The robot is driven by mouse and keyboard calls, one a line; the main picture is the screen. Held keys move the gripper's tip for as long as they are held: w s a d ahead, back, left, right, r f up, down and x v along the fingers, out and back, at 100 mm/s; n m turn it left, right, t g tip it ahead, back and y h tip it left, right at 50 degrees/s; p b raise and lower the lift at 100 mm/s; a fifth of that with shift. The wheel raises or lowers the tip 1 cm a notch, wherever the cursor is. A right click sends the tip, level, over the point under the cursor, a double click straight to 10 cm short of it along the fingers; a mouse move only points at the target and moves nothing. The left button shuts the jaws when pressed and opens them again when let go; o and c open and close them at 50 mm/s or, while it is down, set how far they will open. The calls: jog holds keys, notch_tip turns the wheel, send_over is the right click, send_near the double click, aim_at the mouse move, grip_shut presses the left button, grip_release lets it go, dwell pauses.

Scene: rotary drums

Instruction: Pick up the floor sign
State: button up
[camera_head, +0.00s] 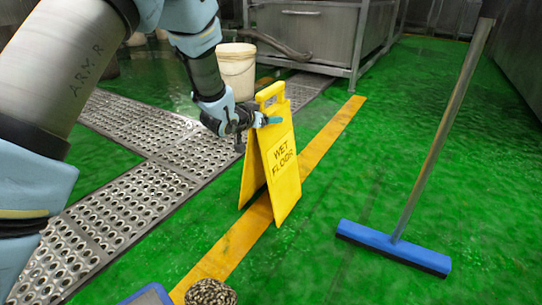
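The yellow floor sign (283,172) stands upright as an A-frame on the green floor, over the yellow floor line. It reads "WET FLOOR" and has a handle cut-out at its top. My gripper (264,120) is at the sign's top, beside and just below the handle, coming from the left. A teal fingertip shows in front of the sign's upper part. The other finger is hidden or too small to make out, so I cannot tell whether the fingers are open, shut or touching the sign.
A blue floor squeegee (394,246) with a long pole stands at the right. A perforated metal drain cover (135,205) runs along the left. A white bucket (237,70) and a steel tank (312,32) are behind. A brown textured object (211,293) lies at the bottom. Green floor is clear between sign and squeegee.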

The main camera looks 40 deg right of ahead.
grip_shut()
dwell(0.3)
dwell(0.8)
jog(key=shift+r, duration=0.1)
